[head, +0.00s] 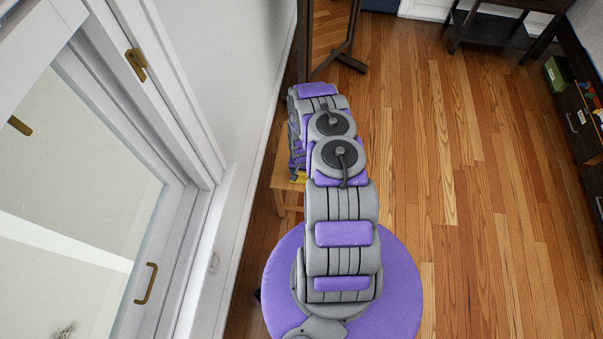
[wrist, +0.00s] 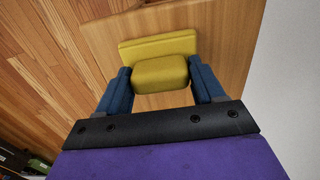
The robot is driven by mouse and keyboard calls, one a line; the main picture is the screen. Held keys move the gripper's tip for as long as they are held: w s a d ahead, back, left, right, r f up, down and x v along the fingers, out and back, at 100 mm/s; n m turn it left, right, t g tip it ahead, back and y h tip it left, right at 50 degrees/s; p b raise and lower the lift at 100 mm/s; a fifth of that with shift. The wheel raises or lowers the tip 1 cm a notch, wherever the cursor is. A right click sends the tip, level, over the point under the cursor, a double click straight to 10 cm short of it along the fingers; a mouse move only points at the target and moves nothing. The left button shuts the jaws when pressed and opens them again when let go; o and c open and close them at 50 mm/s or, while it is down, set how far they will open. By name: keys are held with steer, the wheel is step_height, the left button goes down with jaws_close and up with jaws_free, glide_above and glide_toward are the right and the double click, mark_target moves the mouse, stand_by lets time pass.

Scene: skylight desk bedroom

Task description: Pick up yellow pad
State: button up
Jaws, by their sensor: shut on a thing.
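The yellow pad (wrist: 160,72) shows in the wrist view as a wide flat part with a thicker block in front of it. My gripper (wrist: 162,82) has its two blue fingers on either side of the block, shut on it. The pad is over a light wooden surface (wrist: 222,45); I cannot tell whether it touches that surface. In the head view my arm hides my gripper and most of the pad; a small yellow patch (head: 299,177) shows beside the arm, above a small wooden table (head: 284,184).
A white wall and a glazed door (head: 90,190) run close along the left. A dark wooden stand (head: 340,50) is behind the small table. A dark cabinet (head: 580,120) stands at the far right. The wood floor (head: 470,190) between is clear.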

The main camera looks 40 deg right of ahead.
steer(key=shift+r, duration=0.65)
step_height(320, 180, up, 2)
steer(key=shift+r+p, duration=0.1)
steer(key=shift+p, duration=0.6)
steer(key=s+d+r, duration=0.1)
steer(key=s+d, duration=0.1)
steer(key=s, duration=1.4)
steer(key=shift+r+p, duration=0.2)
steer(key=shift+p, duration=0.25)
